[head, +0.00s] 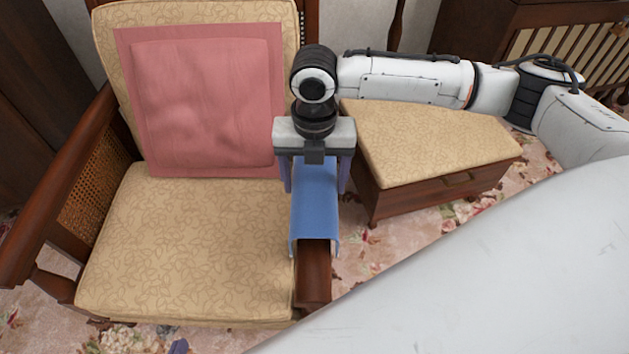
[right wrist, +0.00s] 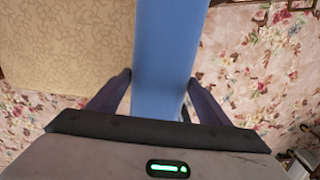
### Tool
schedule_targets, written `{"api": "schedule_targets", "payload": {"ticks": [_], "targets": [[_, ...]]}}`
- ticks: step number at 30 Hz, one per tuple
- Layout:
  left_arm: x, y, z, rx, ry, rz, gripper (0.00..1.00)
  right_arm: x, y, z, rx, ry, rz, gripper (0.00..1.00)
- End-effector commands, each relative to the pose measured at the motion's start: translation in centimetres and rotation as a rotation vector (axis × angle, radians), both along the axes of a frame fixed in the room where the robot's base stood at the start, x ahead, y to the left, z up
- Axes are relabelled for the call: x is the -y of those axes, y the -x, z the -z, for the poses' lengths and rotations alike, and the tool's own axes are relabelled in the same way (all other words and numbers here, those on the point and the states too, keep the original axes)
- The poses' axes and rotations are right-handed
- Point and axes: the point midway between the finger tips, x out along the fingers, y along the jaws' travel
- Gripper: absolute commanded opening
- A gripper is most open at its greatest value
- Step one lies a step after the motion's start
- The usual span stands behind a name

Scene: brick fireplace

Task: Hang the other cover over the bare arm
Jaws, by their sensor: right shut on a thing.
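A blue cover (head: 315,205) lies along the chair's right-hand wooden arm (head: 314,288), its edges hanging down at the sides. The front end of that arm shows bare wood. My right gripper (head: 315,180) is above this arm, shut on the blue cover with one finger down each side. In the right wrist view the cover (right wrist: 165,60) runs between the two fingers. The chair's left-hand arm (head: 50,190) is bare wood with a cane panel below. A small bluish-grey tip at the bottom edge looks like my left gripper (head: 179,346); the rest is out of frame.
The armchair has a patterned tan seat (head: 190,250) and a pink cloth with a cushion (head: 200,100) on its back. A wooden box stool with a tan top (head: 430,140) stands close on the right. Floral carpet (head: 380,262) lies around.

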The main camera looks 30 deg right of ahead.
Motion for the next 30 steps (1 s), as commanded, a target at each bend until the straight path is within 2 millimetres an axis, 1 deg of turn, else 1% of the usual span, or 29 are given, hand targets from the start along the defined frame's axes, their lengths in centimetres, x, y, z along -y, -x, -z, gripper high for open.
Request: {"api": "schedule_targets", "payload": {"ticks": [1,2,3,9,15,21,29,30], "targets": [[0.1,0.0,1.0,0.005,0.009,-0.004,0.00,0.0,0.0,1.3,0.001,0.001,0.000,0.48],[0.1,0.0,0.1,0.008,0.013,-0.004,0.00,0.0,0.0,1.0,-0.001,0.000,0.001,0.48],[0.2,0.1,-0.2,0.009,0.013,-0.005,0.00,0.0,0.0,1.3,-0.002,0.000,0.001,0.48],[0.2,0.2,-0.1,0.009,0.014,-0.004,0.00,0.0,0.0,3.2,-0.001,0.000,0.002,0.48],[0.2,0.2,0.0,0.009,0.016,-0.004,0.00,0.0,0.0,4.5,0.000,-0.001,0.002,0.48],[0.3,0.2,0.0,0.010,0.017,-0.005,0.00,0.0,0.0,5.0,0.000,0.000,0.001,0.48],[0.3,0.0,-0.1,0.015,0.018,-0.005,0.00,0.0,0.0,5.0,0.000,0.000,0.001,0.48],[0.3,-0.1,-0.2,0.016,0.018,-0.005,0.00,0.0,0.0,5.0,0.000,0.000,0.001,0.78]]}}
